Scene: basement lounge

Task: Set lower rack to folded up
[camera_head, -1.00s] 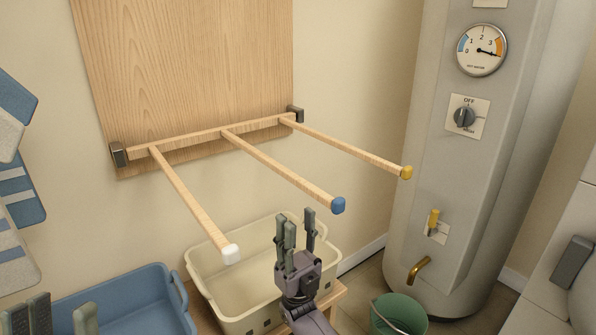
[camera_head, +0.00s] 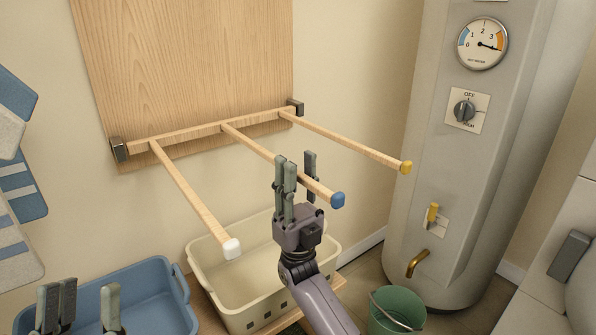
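The lower rack (camera_head: 205,134) is a wooden bar hinged between two dark brackets on a wooden wall panel (camera_head: 190,60). Its three rods stick out into the room, tipped white (camera_head: 232,249), blue (camera_head: 338,200) and yellow (camera_head: 405,167). My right gripper (camera_head: 297,172) points up at the middle rod, its fingers apart and overlapping that rod near the blue tip in the picture. I cannot tell if it touches the rod. My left gripper (camera_head: 84,302) is at the lower left, fingers apart and empty, away from the rack.
A cream basket (camera_head: 217,308) stands on a wooden surface below the rack, with a blue tub (camera_head: 178,310) to its left. A grey boiler (camera_head: 432,135) with gauge, switch and taps stands right. A green bucket (camera_head: 396,312) is on the floor. Cloths (camera_head: 22,190) hang at left.

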